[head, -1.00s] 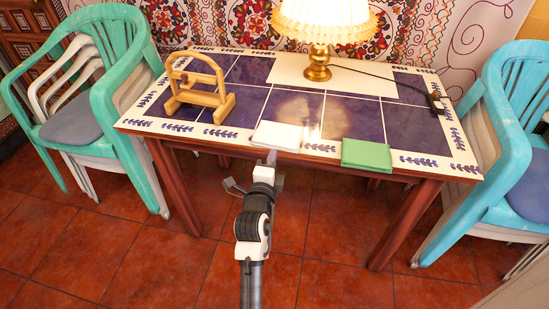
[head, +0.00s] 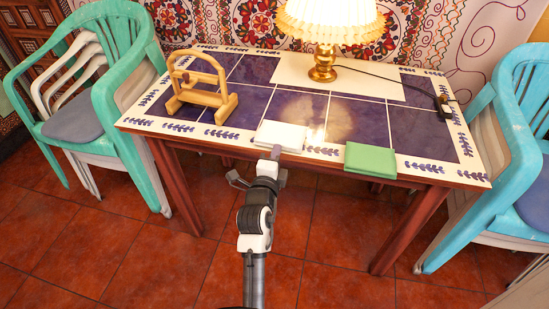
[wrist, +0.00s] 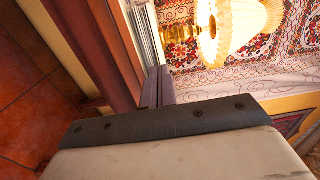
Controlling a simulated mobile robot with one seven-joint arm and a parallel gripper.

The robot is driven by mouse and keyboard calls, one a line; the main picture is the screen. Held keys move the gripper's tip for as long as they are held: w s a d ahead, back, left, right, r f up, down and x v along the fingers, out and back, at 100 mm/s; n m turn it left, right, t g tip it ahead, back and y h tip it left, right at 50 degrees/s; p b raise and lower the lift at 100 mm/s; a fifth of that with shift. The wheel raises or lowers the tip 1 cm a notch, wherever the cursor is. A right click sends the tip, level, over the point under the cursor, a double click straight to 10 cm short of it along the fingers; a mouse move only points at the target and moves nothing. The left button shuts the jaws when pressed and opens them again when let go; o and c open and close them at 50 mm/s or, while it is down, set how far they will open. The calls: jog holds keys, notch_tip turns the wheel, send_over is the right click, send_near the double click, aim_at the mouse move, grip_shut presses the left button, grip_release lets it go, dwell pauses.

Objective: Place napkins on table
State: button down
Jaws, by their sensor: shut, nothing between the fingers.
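A white folded napkin (head: 280,135) lies flat at the front edge of the tiled table (head: 245,102). A green folded napkin (head: 370,160) lies to its right, also at the front edge. Both napkins slightly overhang or meet the edge; I cannot tell exactly. My gripper (head: 276,153) is shut and empty, in front of the table edge, just below the white napkin in the picture. In the wrist view its fingers (wrist: 158,86) are close together, near the table's edge and reddish-brown frame. The napkins cannot be made out clearly there.
A light wooden holder (head: 203,88) stands on the table's left part. A lit lamp (head: 323,65) with a brass base stands at the back, its cord running right. Green stacked chairs (head: 125,90) stand left, blue chairs (head: 510,150) right. The table's middle is clear.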

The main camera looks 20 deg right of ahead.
aim_at(279, 142)
jog(key=b+x, duration=0.1)
jog(key=x, duration=0.2)
jog(key=shift+w+d+f+b, duration=0.15)
jog(key=shift+w+d+b, duration=0.05)
jog(key=shift+w+b, duration=0.1)
jog(key=shift+w+d, duration=0.25)
jog(key=shift+w, duration=0.15)
jog(key=shift+s, duration=0.1)
